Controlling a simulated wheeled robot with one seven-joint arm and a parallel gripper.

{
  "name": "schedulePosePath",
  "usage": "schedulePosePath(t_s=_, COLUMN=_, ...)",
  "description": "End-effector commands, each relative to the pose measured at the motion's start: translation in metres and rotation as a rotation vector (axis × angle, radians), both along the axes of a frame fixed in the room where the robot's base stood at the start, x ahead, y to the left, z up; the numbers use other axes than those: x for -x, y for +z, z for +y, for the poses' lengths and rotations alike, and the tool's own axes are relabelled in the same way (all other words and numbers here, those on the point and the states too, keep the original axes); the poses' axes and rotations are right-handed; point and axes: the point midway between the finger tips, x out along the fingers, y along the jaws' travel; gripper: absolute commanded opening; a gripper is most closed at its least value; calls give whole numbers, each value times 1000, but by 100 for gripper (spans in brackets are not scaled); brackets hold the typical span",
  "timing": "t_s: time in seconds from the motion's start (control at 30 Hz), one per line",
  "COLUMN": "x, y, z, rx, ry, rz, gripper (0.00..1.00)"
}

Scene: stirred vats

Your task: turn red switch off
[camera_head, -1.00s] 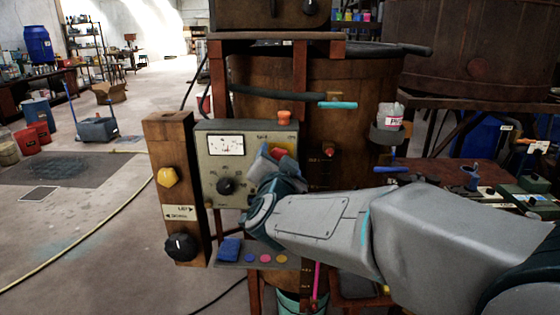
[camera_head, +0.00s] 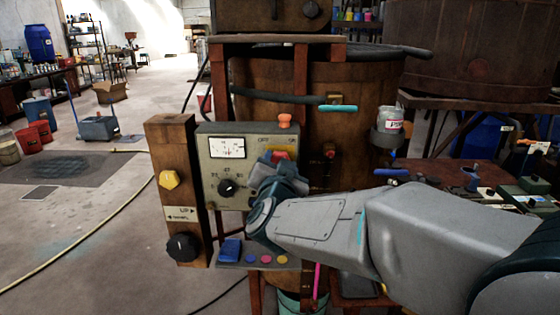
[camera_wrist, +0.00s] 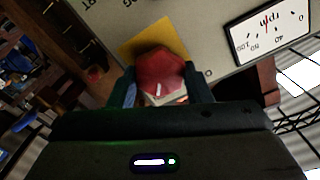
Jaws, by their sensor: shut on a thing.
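The red switch (camera_wrist: 160,72) is a faceted red knob on a yellow plate of a grey control panel (camera_head: 208,165). In the wrist view a small white mark shows on the knob's side nearest my palm. My gripper (camera_wrist: 162,88) has one finger on each side of the knob and is shut on it. In the head view the switch (camera_head: 280,156) is mostly hidden by my gripper (camera_head: 277,168), with only a bit of red showing. The switch's lettering is partly covered, so its exact setting cannot be read.
A wooden post on the left has a yellow knob (camera_head: 169,179) and a black knob (camera_head: 181,248). A wooden vat (camera_head: 355,90) stands behind. Open floor lies left.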

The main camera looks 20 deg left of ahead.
Motion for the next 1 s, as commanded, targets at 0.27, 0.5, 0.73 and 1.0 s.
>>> schedulePosePath(t_s=0.27, x=0, y=2, z=1, rx=246, ry=0, rz=-56, gripper=22)
schedulePosePath(t_s=0.5, x=0, y=2, z=2, rx=468, ry=2, rz=-109, gripper=22)
schedulePosePath(t_s=0.73, x=1, y=2, z=2, rx=680, ry=1, rz=-160, gripper=22)
schedulePosePath(t_s=1.0, x=1, y=1, z=3, rx=929, ry=2, rz=-221, gripper=22)
